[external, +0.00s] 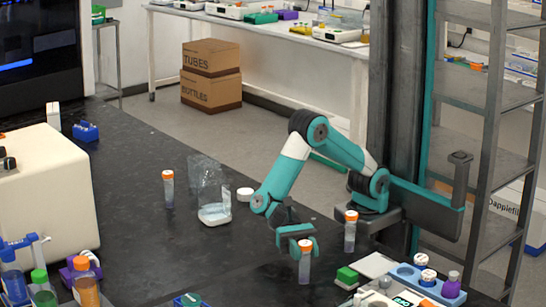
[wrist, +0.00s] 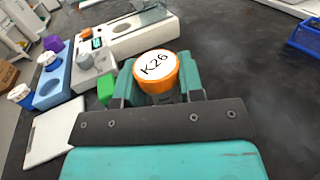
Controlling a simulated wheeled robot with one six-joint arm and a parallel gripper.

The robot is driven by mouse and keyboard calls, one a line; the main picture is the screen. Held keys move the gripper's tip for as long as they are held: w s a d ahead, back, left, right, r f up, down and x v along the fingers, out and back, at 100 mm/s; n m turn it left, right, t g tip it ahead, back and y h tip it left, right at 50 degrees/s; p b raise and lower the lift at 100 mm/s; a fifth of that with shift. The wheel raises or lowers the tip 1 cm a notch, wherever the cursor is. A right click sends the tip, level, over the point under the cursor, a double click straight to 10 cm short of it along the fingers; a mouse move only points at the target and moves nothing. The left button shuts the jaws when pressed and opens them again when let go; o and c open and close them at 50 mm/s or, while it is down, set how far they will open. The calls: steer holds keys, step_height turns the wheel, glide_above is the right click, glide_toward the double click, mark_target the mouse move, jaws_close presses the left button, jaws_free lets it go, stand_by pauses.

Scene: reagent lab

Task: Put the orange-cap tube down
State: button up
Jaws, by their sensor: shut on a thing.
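My gripper (external: 298,240) is shut on a clear tube with an orange cap (external: 304,268) and holds it upright over the dark bench. In the wrist view the cap (wrist: 156,66) faces the camera, is marked K26, and sits between the two teal fingers of my gripper (wrist: 159,86). The lower tube is hidden there. I cannot tell whether the tube's bottom touches the bench. Two other orange-cap tubes stand upright, one at the left (external: 168,190) and one near my arm's base (external: 350,232).
The bench (external: 235,262) left of the tube is clear.

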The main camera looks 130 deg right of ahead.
steer(key=o, duration=1)
steer(key=shift+c, duration=0.2)
steer(key=shift+r, duration=0.1)
steer(key=shift+s+d, duration=0.15)
steer(key=shift+d, duration=0.2)
steer(key=b+v, duration=0.1)
steer(key=v, duration=0.4)
steer(key=shift+d+f+b, duration=0.2)
steer(key=shift+f+b, duration=0.05)
steer(key=shift+b, duration=0.1)
steer(key=shift+s+d+r+b, duration=0.1)
steer(key=shift+s+d+b, duration=0.2)
steer(key=shift+d+b, duration=0.2)
steer(key=shift+d+r, duration=0.15)
